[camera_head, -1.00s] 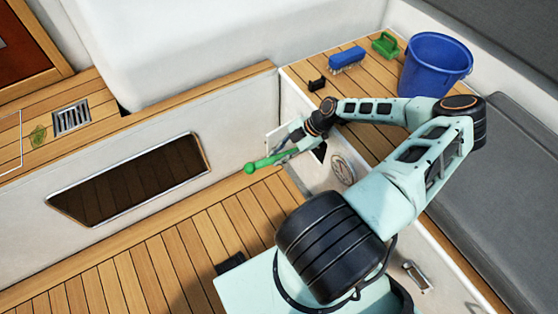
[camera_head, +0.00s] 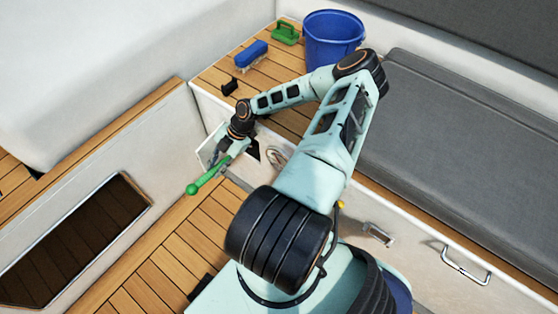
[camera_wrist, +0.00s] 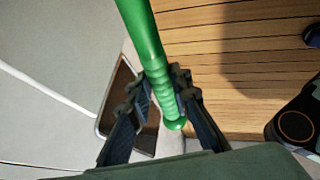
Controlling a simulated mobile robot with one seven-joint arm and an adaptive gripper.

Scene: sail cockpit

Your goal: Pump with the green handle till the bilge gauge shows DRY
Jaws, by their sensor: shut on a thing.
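My gripper (camera_head: 225,160) is shut on the handle, behind the knob. In the wrist view the green handle (camera_wrist: 148,40) runs down between the two dark fingers of my gripper (camera_wrist: 163,100). The round bilge gauge (camera_head: 276,158) is on the bench front just right of my gripper, partly covered by my arm. Its reading is too small to make out.
A blue bucket (camera_head: 333,40), a green scoop-like item (camera_head: 286,33), a blue brush (camera_head: 251,54) and a small dark fitting (camera_head: 229,86) stand on the wooden bench top. A grey cushion (camera_head: 450,140) lies to the right. A metal grab handle (camera_head: 467,266) is on the bench front.

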